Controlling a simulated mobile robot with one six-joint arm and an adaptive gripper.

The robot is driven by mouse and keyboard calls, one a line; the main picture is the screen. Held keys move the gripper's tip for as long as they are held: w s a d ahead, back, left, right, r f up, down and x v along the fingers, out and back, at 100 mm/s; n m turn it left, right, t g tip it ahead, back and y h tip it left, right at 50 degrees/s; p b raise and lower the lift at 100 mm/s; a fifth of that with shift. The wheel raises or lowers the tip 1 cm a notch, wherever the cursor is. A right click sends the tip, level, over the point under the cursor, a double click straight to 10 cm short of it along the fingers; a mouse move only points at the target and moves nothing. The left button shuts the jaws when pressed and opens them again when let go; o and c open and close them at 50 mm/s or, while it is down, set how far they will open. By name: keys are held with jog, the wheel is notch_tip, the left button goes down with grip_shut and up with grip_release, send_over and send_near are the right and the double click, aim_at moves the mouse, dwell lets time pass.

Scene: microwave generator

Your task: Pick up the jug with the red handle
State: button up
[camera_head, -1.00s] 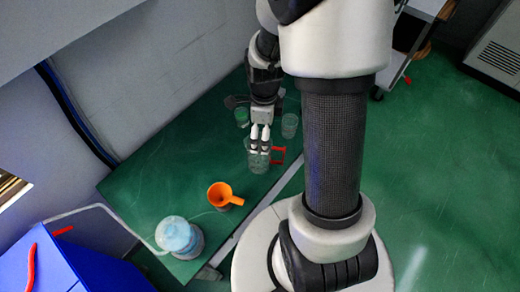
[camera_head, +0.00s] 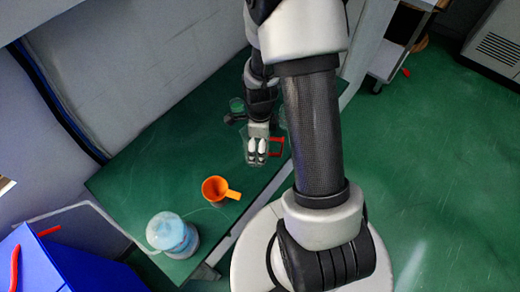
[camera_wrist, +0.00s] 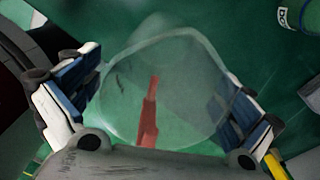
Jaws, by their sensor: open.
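The clear jug with the red handle (camera_head: 278,147) stands on the green table, partly hidden by my gripper (camera_head: 257,154). My gripper reaches down at the jug with its fingers apart. In the wrist view, the clear jug (camera_wrist: 165,75) fills the space between the two open fingers of my gripper (camera_wrist: 155,105). Its red handle (camera_wrist: 149,112) shows through or behind the clear wall. I cannot tell whether either finger touches the jug.
A clear beaker (camera_head: 237,105) stands behind my gripper. A wall borders the table's left side. A blue box (camera_head: 38,268) is at lower left.

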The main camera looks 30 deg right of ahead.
jog(key=shift+r, duration=0.1)
jog(key=c, duration=1.2)
